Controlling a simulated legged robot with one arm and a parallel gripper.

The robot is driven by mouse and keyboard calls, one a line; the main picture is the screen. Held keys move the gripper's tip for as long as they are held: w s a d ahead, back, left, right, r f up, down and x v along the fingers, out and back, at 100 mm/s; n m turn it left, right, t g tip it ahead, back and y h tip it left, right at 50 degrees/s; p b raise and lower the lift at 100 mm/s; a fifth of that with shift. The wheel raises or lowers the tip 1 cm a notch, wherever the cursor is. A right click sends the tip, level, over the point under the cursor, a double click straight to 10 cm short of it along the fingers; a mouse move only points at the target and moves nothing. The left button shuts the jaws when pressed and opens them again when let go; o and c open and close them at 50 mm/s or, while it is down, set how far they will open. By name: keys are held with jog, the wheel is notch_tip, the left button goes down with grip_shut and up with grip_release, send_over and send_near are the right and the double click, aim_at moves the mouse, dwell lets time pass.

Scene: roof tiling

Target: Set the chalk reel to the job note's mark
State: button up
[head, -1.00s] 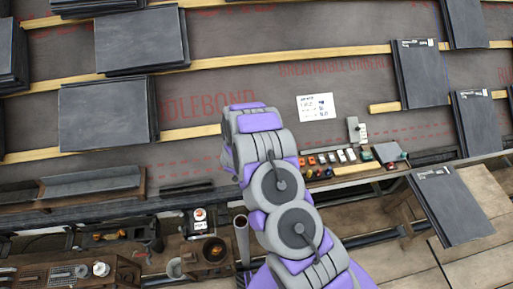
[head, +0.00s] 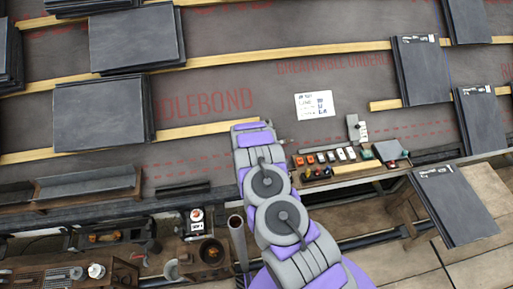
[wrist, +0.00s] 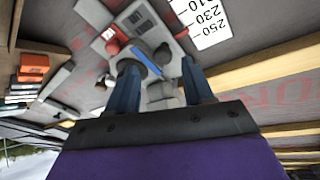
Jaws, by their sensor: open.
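A grey device with a red part and a blue bar (wrist: 140,25), which looks like the chalk reel, is ahead of my gripper in the wrist view. My gripper (wrist: 160,88) is open, its two blue fingers on either side of a grey and dark part of it. I cannot tell whether they touch it. The job note (head: 315,104) is a white sheet on the dark underlay in the head view; its writing is too small to read. My arm hides most of the gripper there.
A white scale plate (wrist: 203,20) reads 210, 230, 250. An orange block (wrist: 32,67) is left in the wrist view. A row of small coloured items lies on a bench strip (head: 357,168) right of my arm. Slate stacks (head: 100,115) rest on wooden battens.

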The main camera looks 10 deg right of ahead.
jog(key=shift+x, duration=1.1)
jog(key=shift+w+f, duration=0.2)
jog(key=shift+f, duration=0.05)
jog(key=shift+w+a+f+b, duration=0.25)
jog(key=shift+w+a+b, duration=0.05)
jog(key=shift+a+b, duration=0.05)
jog(key=shift+d, duration=0.5)
jog(key=c, duration=0.3)
jog(key=shift+a, duration=0.35)
jog(key=c, duration=0.6)
grip_shut()
jog(key=shift+d, duration=0.1)
